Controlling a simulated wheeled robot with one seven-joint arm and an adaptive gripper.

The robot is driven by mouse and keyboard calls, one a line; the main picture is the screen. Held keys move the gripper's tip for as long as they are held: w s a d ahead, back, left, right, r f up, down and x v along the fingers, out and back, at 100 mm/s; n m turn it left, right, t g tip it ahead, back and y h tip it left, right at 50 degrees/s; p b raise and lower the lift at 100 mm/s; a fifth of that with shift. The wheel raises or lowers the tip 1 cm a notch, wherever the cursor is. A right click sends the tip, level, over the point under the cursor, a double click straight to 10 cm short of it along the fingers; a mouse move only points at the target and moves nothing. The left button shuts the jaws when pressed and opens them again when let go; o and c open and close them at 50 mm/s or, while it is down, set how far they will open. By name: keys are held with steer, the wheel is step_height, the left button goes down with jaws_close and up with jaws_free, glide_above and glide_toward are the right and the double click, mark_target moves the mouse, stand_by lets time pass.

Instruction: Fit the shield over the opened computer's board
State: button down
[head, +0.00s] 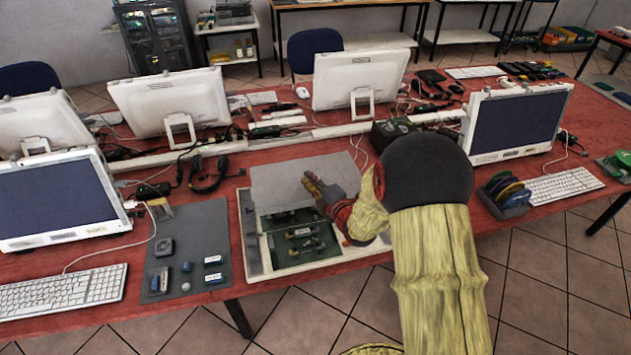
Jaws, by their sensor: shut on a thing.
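The shield (286,177) is a flat, plain grey plate. My gripper (310,183) is shut on it near its right part. The plate is over the far part of the opened computer (254,257), a shallow pale case at the table's front edge. The green board (322,249) shows uncovered in the near part of the case, with several small dark and light parts on it. The far part of the board is hidden behind the shield. I cannot tell whether the shield touches the case. My arm hides the case's right side.
A grey mat (203,249) with several small parts lies left of the case. Monitors and keyboards stand around, one monitor (516,124) at the right. Loose cables (208,172) lie behind the mat. A reel rack (505,195) stands right of my arm.

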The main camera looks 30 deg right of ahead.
steer(key=shift+w+d+f, duration=0.15)
steer(key=shift+f, duration=0.4)
steer(key=shift+f+b, duration=1.35)
steer(key=shift+f, duration=1.25)
steer(key=shift+f+b, duration=0.6)
steer(key=shift+b, duration=0.15)
steer(key=shift+f+b, duration=0.6)
steer(key=shift+b, duration=0.45)
steer(key=c, duration=1.8)
jaws_free()
steer(key=shift+c, duration=0.2)
